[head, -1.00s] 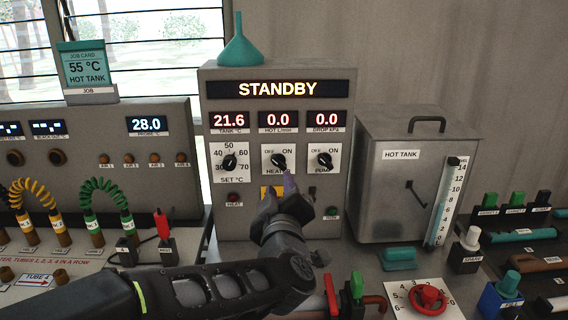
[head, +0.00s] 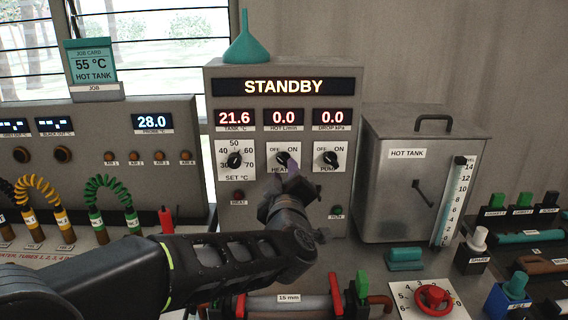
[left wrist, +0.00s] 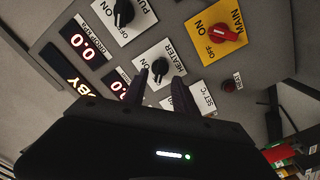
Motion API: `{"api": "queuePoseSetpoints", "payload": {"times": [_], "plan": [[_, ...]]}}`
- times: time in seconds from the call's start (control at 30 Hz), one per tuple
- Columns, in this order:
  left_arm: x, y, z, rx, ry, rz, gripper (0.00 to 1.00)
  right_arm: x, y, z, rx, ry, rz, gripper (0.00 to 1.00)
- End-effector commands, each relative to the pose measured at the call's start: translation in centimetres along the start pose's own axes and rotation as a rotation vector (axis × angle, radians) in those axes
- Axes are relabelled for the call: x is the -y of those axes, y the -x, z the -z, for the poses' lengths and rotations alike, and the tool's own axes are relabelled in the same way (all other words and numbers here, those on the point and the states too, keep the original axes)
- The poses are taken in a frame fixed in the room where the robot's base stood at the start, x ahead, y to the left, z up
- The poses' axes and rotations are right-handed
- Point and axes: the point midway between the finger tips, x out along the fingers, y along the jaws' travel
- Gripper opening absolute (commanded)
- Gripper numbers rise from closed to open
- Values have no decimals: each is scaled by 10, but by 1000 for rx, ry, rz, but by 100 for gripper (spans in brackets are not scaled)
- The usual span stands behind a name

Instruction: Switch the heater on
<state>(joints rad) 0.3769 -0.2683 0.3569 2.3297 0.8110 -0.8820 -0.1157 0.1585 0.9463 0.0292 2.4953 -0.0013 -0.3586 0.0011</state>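The heater knob (head: 282,158) is a black dial on a white OFF/ON plate on the grey control box (head: 222,202). In the head view it points to the upper left, towards OFF, partly covered by a finger. My left gripper (head: 290,180) is at the knob's lower side. In the left wrist view the heater knob (left wrist: 160,68) shows just beyond the gap between the two parted fingertips (left wrist: 160,85), not visibly gripped. The banner (head: 284,87) reads STANDBY. The heat lamp (head: 238,196) looks dark. My right gripper is not in view.
The pump knob (head: 330,158) is right of the heater knob and the set °C knob (head: 235,160) is left. A red main knob (left wrist: 222,32) on yellow shows in the left wrist view.

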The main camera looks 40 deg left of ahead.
Motion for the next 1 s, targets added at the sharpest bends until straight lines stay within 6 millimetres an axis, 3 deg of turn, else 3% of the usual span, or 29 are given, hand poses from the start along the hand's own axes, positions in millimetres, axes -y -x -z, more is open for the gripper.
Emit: {"api": "queuePoseSetpoints", "payload": {"times": [0.3,0.87,1.0], "plan": [[1,-46,0,0,0,2,34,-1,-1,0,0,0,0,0],[0,-51,0,0,0,0,34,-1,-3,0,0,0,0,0],[0,-51,0,0,0,0,22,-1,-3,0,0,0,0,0]]}}
